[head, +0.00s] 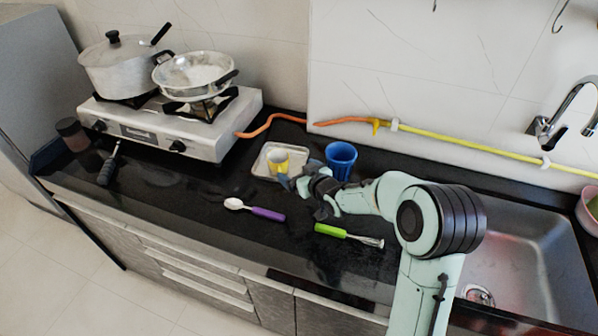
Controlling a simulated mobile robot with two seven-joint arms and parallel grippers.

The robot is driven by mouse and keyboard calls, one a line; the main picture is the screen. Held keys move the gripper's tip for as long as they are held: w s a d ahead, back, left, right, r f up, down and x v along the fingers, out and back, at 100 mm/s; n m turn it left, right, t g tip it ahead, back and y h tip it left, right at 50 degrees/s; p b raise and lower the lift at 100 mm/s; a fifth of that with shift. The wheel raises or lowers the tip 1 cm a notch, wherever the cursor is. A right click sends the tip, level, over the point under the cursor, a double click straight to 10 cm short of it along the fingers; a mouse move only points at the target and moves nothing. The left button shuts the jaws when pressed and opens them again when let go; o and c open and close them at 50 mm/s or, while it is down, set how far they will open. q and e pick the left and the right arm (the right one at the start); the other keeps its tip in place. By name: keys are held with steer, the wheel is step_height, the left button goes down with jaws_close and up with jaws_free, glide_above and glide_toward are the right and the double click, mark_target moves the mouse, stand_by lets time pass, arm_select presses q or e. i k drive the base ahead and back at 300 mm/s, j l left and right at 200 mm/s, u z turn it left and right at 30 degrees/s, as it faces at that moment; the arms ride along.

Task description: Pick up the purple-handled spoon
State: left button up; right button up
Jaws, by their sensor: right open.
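The purple-handled spoon (266,213) lies flat on the black counter in the head view. Its white bowl end points left and its purple handle points right. My right gripper (300,196) is open, above and to the right of the handle, apart from it. I see nothing held between its fingers. My left gripper is not in view.
A green-handled utensil (331,231) lies right of the spoon. A yellow cup (278,161) on a pale tray (260,165) and a blue cup (341,158) stand behind. The stove (155,128) is back left, the sink (525,255) right.

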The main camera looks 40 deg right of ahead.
mark_target(234, 204)
steer(key=k+j, duration=0.45)
steer(key=j, duration=0.25)
steer(key=k+j, duration=0.25)
steer(key=j, duration=0.1)
